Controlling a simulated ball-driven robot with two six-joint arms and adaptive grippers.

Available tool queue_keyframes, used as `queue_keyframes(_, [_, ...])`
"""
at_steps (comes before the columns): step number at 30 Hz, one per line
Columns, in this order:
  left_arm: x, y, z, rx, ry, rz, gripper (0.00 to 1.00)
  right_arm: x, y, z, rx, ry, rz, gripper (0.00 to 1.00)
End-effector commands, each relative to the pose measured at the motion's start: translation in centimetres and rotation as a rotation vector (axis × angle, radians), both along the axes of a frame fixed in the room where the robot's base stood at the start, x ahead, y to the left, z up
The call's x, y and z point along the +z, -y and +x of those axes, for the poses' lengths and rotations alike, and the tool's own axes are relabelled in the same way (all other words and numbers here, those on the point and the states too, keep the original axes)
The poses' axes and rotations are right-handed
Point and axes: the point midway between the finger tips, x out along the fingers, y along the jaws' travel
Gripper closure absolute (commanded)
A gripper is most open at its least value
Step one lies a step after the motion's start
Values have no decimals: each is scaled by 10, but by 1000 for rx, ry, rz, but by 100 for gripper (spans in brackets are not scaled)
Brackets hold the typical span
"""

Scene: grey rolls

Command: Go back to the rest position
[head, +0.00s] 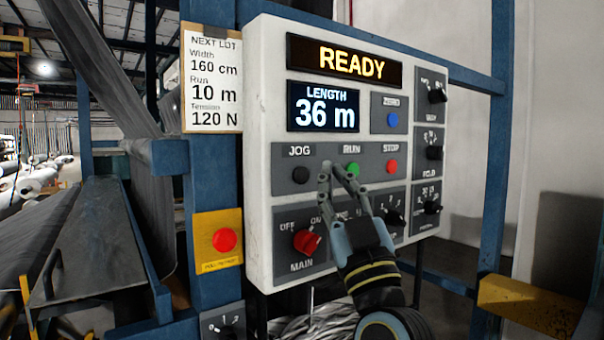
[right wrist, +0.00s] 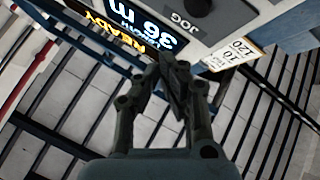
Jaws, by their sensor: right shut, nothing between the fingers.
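My right gripper (head: 339,167) is shut and empty in front of the white control panel (head: 258,140). Its fingertips are just left of the green RUN button (head: 353,170); I cannot tell whether they touch the panel. In the right wrist view the closed fingers (right wrist: 173,62) point toward the panel, near the black JOG button (right wrist: 197,7). The status display (head: 345,64) reads READY and the length display (head: 323,107) reads 36 m. My left gripper is not in view.
A red main switch (head: 307,241) and selector knobs surround my right arm. Left of the panel are a lot card (head: 212,80) and a red button on a yellow plate (head: 224,239). Blue posts (head: 497,150) frame the panel. Grey rolled material (head: 90,235) lies at left.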

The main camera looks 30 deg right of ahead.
Motion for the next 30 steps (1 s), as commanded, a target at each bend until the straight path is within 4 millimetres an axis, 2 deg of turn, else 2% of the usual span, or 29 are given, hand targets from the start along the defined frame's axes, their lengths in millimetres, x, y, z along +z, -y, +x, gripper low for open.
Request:
queue_keyframes(10, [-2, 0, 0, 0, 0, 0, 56, -4, 0, 0, -1, -3, 0, 100])
queue_keyframes(11, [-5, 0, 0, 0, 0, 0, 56, -8, 0, 0, 0, -7, 0, 100])
queue_keyframes(14, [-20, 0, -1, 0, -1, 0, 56, -43, 1, 2, -3, -53, 0, 100])
queue_keyframes(17, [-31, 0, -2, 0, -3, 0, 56, -105, 2, 13, -12, -163, -20, 100])
queue_keyframes(20, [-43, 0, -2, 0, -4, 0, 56, -186, 1, 23, -3, -318, -41, 100])
queue_keyframes(21, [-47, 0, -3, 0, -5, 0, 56, -218, 0, 25, 7, -382, -43, 100])
queue_keyframes(23, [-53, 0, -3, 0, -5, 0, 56, -268, -1, 25, 22, -479, -45, 100])
queue_keyframes(24, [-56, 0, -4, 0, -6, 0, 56, -301, -1, 23, 33, -545, -43, 100])
queue_keyframes(26, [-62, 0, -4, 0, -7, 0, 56, -352, -2, 17, 51, -647, -37, 100])
queue_keyframes(27, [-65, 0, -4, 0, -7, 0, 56, -385, -3, 10, 63, -714, -32, 100])
queue_keyframes(29, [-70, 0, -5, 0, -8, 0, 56, -434, -3, -2, 79, -816, -19, 100])
queue_keyframes(30, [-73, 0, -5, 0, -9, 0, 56, -466, -4, -13, 90, -884, -8, 100])
